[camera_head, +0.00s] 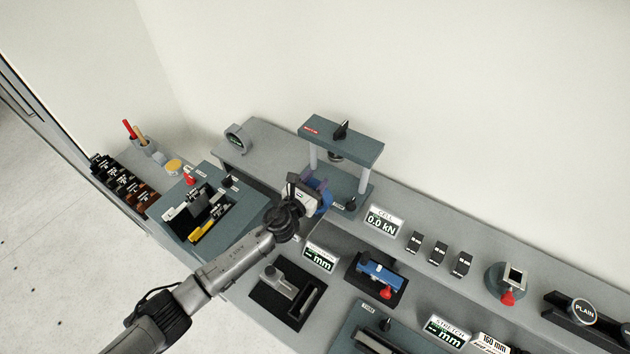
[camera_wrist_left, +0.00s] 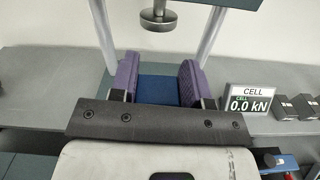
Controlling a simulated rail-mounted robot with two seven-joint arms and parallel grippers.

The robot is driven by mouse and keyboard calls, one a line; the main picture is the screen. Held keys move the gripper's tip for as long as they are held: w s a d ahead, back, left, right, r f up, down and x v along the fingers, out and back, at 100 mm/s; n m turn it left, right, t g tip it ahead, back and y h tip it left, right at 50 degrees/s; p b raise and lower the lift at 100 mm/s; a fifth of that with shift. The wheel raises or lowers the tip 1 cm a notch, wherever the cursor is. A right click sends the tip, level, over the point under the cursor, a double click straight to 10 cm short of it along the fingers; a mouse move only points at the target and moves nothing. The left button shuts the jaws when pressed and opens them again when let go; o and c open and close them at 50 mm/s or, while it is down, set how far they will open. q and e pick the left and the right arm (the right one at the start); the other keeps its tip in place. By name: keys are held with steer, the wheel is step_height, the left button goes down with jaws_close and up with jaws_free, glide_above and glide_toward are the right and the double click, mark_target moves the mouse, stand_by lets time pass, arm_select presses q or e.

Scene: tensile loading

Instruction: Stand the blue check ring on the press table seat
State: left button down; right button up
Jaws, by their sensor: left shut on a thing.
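My left gripper (camera_head: 315,190) is in front of the press, with its purple finger pads shut on the blue check ring (camera_head: 325,201). In the left wrist view the gripper (camera_wrist_left: 158,82) has a pad on each side of the ring (camera_wrist_left: 158,90), which shows only as a blue band. The press (camera_head: 345,141) has a dark teal top beam, pale posts and a teal table (camera_head: 350,187). Its round ram (camera_wrist_left: 160,20) hangs above and beyond the ring in the wrist view. The table seat is hidden. I cannot tell whether the ring touches the table. My right gripper is not in view.
The cell display (camera_head: 383,221) reads 0.0 kN, right of the press. Several small dark blocks (camera_head: 438,254) stand on the shelf farther right. A blue device with a red knob (camera_head: 380,272) lies on the lower bench.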

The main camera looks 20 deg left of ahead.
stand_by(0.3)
arm_select(q)
steer(key=c, duration=0.8)
jaws_free()
steer(key=o, duration=0.3)
steer(key=shift+f, duration=0.2)
steer(key=v, duration=1.3)
steer(key=shift+s+b, duration=0.3)
steer(key=shift+s, duration=0.05)
steer(key=shift+r, duration=0.15)
